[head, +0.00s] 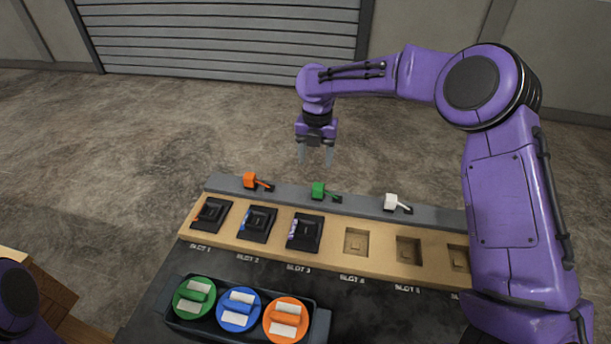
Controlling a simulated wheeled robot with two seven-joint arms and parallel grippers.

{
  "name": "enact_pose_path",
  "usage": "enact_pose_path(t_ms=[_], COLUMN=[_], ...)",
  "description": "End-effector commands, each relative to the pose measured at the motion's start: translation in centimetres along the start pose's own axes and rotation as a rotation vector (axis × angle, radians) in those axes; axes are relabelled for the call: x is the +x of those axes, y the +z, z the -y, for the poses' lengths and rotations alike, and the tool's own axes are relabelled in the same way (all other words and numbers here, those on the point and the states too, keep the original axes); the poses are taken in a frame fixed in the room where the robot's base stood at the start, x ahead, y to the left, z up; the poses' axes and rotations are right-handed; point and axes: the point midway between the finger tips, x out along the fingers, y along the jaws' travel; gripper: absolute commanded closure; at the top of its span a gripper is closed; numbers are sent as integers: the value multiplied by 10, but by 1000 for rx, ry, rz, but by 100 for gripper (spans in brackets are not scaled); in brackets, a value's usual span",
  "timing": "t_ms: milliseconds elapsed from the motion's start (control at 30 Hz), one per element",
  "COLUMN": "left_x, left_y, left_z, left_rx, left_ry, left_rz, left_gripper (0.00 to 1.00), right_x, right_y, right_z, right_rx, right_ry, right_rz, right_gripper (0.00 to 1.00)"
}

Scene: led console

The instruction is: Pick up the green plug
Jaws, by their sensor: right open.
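A round green plug (194,298) with a raised grip and pale label patches sits in the left end of a dark tray (320,325) at the front. A blue plug (238,309) and an orange plug (285,320) sit beside it in the same tray. My right gripper (316,160) points down with its fingers apart and nothing between them. In the picture it appears above the back rail, far from the green plug. My left gripper is out of view; only a bit of my left arm shows at the lower left.
A wooden slot board (330,262) has black modules in slots 1 to 3 and empty recesses to the right. Behind it, a grey rail (290,194) carries orange (250,181), green (318,190) and white (391,202) levers. My right arm covers the board's right end.

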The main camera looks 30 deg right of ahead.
Motion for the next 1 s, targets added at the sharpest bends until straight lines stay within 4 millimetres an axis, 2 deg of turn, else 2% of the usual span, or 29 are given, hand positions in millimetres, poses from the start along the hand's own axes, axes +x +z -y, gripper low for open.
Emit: enact_pose_path(t_ms=[200,367,500,600,867,1000], left_x=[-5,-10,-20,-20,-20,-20], left_y=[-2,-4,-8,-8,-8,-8], left_z=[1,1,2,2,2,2], left_rx=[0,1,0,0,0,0], left_ry=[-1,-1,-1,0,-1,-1], left_rz=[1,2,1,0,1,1], left_gripper=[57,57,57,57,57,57], right_x=[38,57,82,98,103,103], right_y=[-3,-5,-15,-13,-13,-13], right_z=[2,1,5,4,3,3], right_rx=[0,-2,-2,-3,-4,-4], right_ry=[-1,-4,-6,-6,-3,-3], right_rz=[-2,-5,-7,-4,-2,-2], right_gripper=[38,38,38,38,38,84])
